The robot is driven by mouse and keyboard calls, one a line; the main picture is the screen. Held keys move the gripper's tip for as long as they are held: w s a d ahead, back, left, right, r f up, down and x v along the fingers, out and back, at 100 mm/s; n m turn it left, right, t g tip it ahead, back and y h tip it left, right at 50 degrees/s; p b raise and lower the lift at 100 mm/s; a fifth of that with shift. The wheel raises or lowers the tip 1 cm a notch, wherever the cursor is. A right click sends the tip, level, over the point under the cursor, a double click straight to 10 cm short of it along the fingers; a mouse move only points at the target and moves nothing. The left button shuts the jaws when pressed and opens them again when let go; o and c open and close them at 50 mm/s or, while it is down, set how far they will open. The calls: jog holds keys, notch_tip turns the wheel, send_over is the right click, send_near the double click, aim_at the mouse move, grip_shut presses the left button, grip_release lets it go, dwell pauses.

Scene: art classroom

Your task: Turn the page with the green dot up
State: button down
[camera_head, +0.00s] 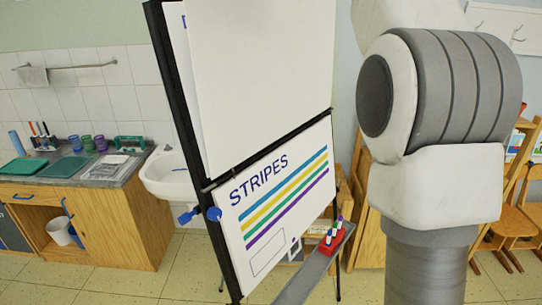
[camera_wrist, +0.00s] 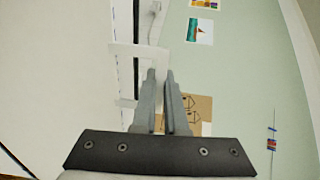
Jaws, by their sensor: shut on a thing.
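A flip-chart easel with a black frame (camera_head: 166,70) stands in the middle of the head view. Its lower page (camera_head: 262,232) reads "STRIPES" above blue, green, yellow and purple bands. A blank white sheet (camera_head: 262,70) covers most of the upper half, with part of another lettered page (camera_head: 181,38) behind its left edge. No green dot shows in either view. In the wrist view my gripper (camera_wrist: 160,76) is shut on a thin white tab (camera_wrist: 136,52) beside a large white sheet (camera_wrist: 65,70). The gripper is outside the head view; my arm fills its right side.
A red holder with markers (camera_head: 327,243) sits on the easel's ledge (camera_head: 318,268). A white sink (camera_head: 170,176) and a wooden counter (camera_head: 108,228) are at left. Wooden chairs (camera_head: 510,224) stand at right. Pictures (camera_wrist: 200,31) hang on the wall.

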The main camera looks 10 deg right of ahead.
jog(key=shift+r+x, duration=0.15)
jog(key=shift+x, duration=1.5)
jog(key=shift+r+x, duration=0.1)
jog(key=shift+x, duration=1.55)
jog(key=shift+r, duration=0.1)
jog(key=c, duration=1.4)
grip_release()
jog(key=o, duration=0.5)
jog(key=shift+w, duration=0.15)
jog(key=shift+b+v, duration=1.6)
jog(key=shift+v, duration=4.4)
